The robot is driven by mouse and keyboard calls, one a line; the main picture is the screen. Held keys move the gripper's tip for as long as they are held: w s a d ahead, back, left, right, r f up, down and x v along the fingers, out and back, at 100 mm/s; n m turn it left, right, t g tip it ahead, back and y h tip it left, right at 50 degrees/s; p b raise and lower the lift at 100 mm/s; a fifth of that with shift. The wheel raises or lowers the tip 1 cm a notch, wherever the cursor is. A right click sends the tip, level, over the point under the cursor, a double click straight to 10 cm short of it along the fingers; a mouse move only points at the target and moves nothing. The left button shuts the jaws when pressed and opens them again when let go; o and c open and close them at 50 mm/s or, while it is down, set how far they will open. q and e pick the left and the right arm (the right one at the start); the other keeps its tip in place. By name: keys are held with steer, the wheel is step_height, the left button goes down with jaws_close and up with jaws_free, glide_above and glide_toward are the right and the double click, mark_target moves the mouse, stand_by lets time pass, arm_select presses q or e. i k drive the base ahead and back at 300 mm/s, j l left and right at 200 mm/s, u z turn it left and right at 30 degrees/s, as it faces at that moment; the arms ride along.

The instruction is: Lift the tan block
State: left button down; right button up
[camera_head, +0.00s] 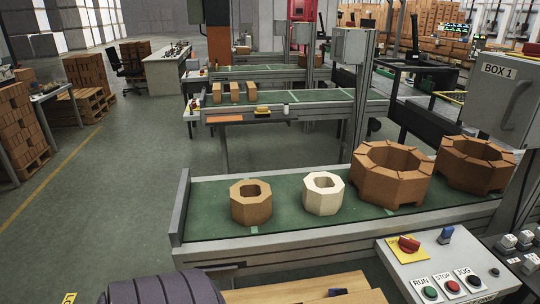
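Several hollow octagonal blocks stand in a row on a green conveyor belt (213,205). The leftmost is a small tan-brown block (251,208), upright with its opening facing up. A small cream block (323,200) stands to its right, apart from it. Farther right are a large brown block (388,184) and another large brown block (474,169) near the belt's right end. The small brown one and the cream one differ in colour; I cannot tell for sure which one the name tan block means.
A grey end plate (181,208) closes the belt's left end. A control panel (440,272) with buttons stands at front right, below a grey box (505,95) marked BOX 1. A wooden surface (300,290) lies at the front.

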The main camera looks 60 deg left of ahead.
mark_target(251, 200)
steer(key=u, duration=2.1)
